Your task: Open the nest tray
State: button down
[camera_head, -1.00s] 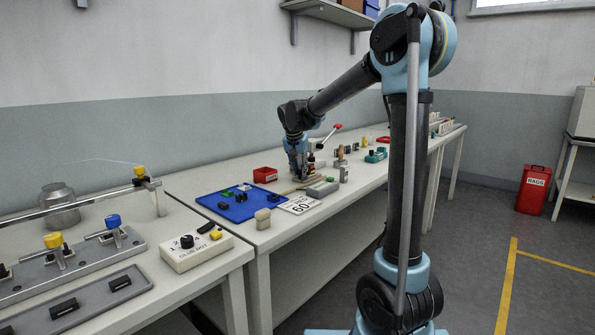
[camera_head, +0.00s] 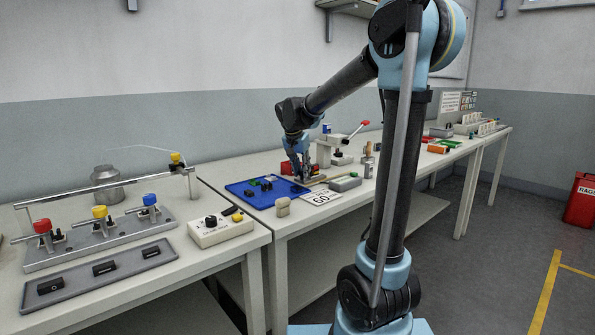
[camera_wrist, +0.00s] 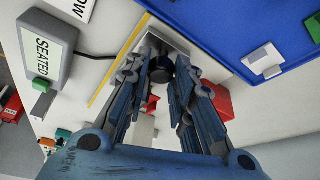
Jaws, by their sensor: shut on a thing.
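My gripper (camera_head: 302,178) is low over the bench, just right of the blue tray. In the wrist view its fingers (camera_wrist: 168,66) are closed around a dark round knob (camera_wrist: 161,72). The knob sits in front of a small pale metal plate (camera_wrist: 154,39) at the tray's edge. The fingers hide much of both, so I cannot tell how far the nest tray is open. A grey box labelled SEATED (camera_wrist: 48,48) with a green button lies left in the wrist view. It also shows right of my gripper in the head view (camera_head: 346,184).
The blue tray (camera_head: 243,186) holds several small connectors. A white sign (camera_head: 321,197) and a beige block (camera_head: 283,207) stand near the front edge. A red bin (camera_wrist: 217,100) is close to the fingers. A clamp with a red-tipped lever (camera_head: 340,143) stands behind.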

jog(key=c, duration=1.4)
grip_release()
jog(key=v, duration=1.2)
jog(key=shift+s+f, duration=0.1)
jog(key=s+d+f+n, duration=0.1)
jog(key=s+d+f, duration=0.4)
jog(key=s+d, duration=0.35)
jog(key=s+d+f+n+y, duration=0.1)
jog(key=s+d+f+n, duration=0.1)
jog(key=s+f, duration=0.8)
jog(key=s+d+f+n+g+y, duration=0.1)
jog(key=s+d+f+n, duration=0.2)
jog(key=s+f, duration=0.8)
jog(key=shift+s+d+f+g, duration=0.3)
jog(key=shift+s+d, duration=0.9)
